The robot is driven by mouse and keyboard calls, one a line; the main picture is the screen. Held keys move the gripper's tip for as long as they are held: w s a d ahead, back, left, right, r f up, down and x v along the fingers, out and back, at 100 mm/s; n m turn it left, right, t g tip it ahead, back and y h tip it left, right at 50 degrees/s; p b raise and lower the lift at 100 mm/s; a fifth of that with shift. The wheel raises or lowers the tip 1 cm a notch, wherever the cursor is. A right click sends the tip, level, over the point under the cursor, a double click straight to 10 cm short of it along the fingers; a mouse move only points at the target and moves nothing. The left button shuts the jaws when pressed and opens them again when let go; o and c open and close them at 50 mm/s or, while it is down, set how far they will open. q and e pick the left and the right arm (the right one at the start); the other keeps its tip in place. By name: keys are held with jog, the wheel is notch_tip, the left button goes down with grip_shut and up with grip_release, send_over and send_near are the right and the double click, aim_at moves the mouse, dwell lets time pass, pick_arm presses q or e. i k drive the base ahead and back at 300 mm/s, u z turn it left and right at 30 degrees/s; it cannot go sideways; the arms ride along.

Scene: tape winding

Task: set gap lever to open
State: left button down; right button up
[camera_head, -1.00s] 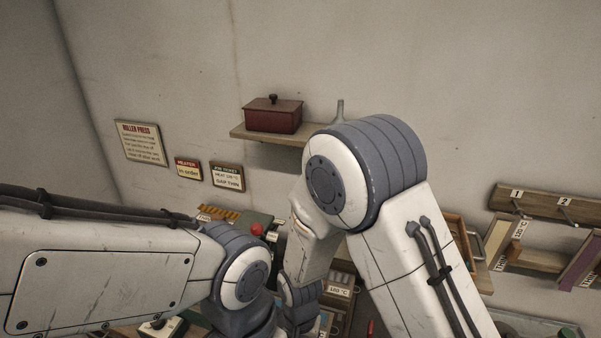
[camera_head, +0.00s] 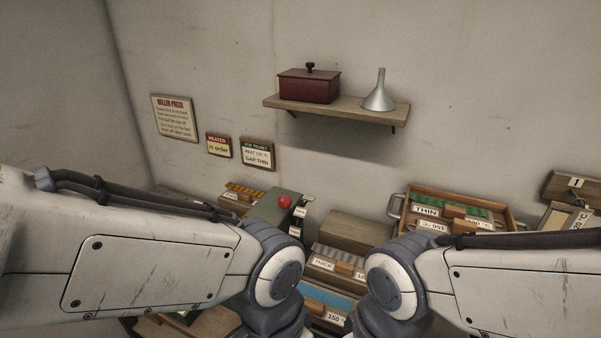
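A grey-green machine housing (camera_head: 268,207) with a red knob (camera_head: 284,201) on top stands against the wall, left of centre. Small white labels (camera_head: 300,212) run down its right side; I cannot make out their text. I cannot pick out a gap lever for certain. My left arm (camera_head: 150,262) crosses in front of the machine's lower part and hides it. My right arm (camera_head: 490,283) reaches in from the right. Both arms bend down out of the picture, and neither gripper is in view.
A wall shelf (camera_head: 340,112) holds a dark red box (camera_head: 309,86) and a metal funnel (camera_head: 379,92). Signs hang on the wall, including a job ticket (camera_head: 257,154) reading "GAP THIN". A wooden tray (camera_head: 412,194) and labelled trays crowd the bench between and behind my arms.

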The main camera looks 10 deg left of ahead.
aim_at(284, 202)
jog(key=k, duration=1.25)
jog(key=z, duration=0.7)
jog(key=i, duration=1.3)
jog(key=u, duration=0.75)
